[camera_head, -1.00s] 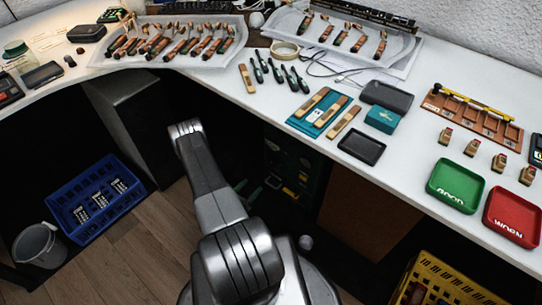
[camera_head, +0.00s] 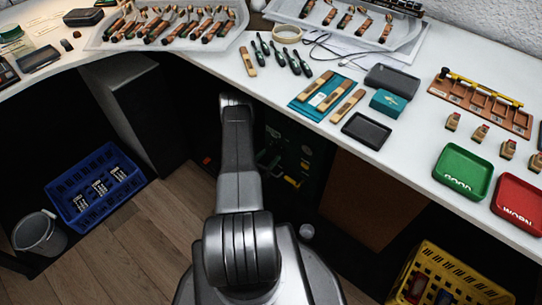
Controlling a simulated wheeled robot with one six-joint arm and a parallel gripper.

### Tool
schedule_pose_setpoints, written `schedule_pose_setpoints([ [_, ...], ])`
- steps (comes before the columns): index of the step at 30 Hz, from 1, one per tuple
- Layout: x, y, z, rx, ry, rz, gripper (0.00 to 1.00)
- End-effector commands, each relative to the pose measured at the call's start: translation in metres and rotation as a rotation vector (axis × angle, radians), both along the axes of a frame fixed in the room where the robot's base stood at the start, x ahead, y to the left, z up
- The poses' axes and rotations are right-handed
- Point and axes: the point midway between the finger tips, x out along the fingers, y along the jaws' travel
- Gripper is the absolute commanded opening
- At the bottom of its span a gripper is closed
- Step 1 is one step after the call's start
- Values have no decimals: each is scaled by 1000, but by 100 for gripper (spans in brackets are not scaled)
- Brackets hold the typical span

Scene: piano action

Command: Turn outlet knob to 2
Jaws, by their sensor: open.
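I cannot make out an outlet knob for certain. A dark green unit (camera_head: 312,150) stands in shadow under the bench, just right of my arm, with small pale round parts (camera_head: 306,151) and a yellow part (camera_head: 292,182) on or near it. Any numbers there are too small and dark to read. My grey arm rises from the bottom middle and reaches forward under the front edge of the bench.
The white bench (camera_head: 300,95) runs across above, holding tools, trays and piano parts. A blue crate (camera_head: 97,190) and a grey bucket (camera_head: 40,236) stand on the floor at left. A yellow crate (camera_head: 440,270) is at lower right. Wooden floor (camera_head: 165,225) is clear left of my arm.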

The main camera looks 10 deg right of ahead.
Motion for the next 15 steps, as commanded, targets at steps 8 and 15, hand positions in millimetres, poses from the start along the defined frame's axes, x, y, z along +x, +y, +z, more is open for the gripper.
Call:
schedule_pose_setpoints([
  [8, 14, -16, 0, 0, -1, 1, 60],
  [15, 14, -16, 0, 0, -1, 1, 60],
])
